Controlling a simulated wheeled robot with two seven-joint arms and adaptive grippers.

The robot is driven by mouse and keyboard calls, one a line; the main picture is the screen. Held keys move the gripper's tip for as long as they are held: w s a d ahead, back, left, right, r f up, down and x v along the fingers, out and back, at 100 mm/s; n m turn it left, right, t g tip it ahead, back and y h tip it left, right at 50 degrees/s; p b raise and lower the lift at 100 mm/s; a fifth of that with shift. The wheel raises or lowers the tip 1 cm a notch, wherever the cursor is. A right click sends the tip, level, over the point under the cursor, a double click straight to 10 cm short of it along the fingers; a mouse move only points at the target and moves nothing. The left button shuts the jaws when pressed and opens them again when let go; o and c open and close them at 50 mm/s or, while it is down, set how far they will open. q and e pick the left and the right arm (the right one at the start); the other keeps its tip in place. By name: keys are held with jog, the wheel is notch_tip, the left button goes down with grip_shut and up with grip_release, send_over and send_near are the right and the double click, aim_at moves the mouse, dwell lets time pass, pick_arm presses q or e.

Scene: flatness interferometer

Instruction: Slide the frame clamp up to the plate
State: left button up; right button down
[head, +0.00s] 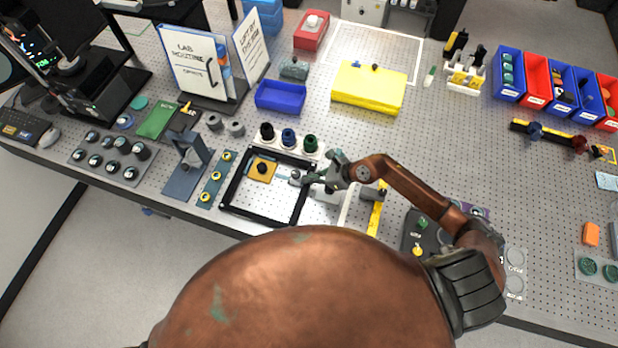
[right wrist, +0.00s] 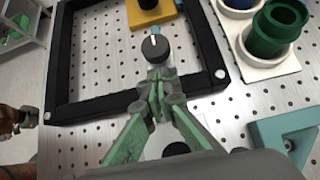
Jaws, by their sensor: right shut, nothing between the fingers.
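The black frame (head: 229,190) lies on the perforated table, its near bar (right wrist: 100,107) crossing the right wrist view. Inside it is the yellow plate (head: 258,177) with a black knob, also at the top of the right wrist view (right wrist: 146,18). The frame clamp, with a round grey knob (right wrist: 155,48) marked by a white line, is at the frame's right bar in the head view (head: 295,174). A small gap shows between knob and plate. My right gripper (head: 302,181) is shut and empty, fingertips (right wrist: 159,84) just behind the knob; contact is unclear. My left gripper is out of view.
Black, blue and green round pieces stand on a white base (head: 290,146) behind the frame; the green one (right wrist: 272,30) is close on the right. A green strip (head: 212,185) and grey stand (head: 186,178) are left of the frame. A yellow box (head: 368,90) lies farther back.

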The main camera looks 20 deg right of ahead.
aim_at(290, 177)
jog(key=w+a, duration=0.1)
jog(key=a, duration=0.1)
jog(key=w+a, duration=0.1)
jog(key=a, duration=0.1)
jog(key=w+a, duration=0.2)
jog(key=shift+a+b, duration=0.1)
jog(key=shift+b, duration=0.25)
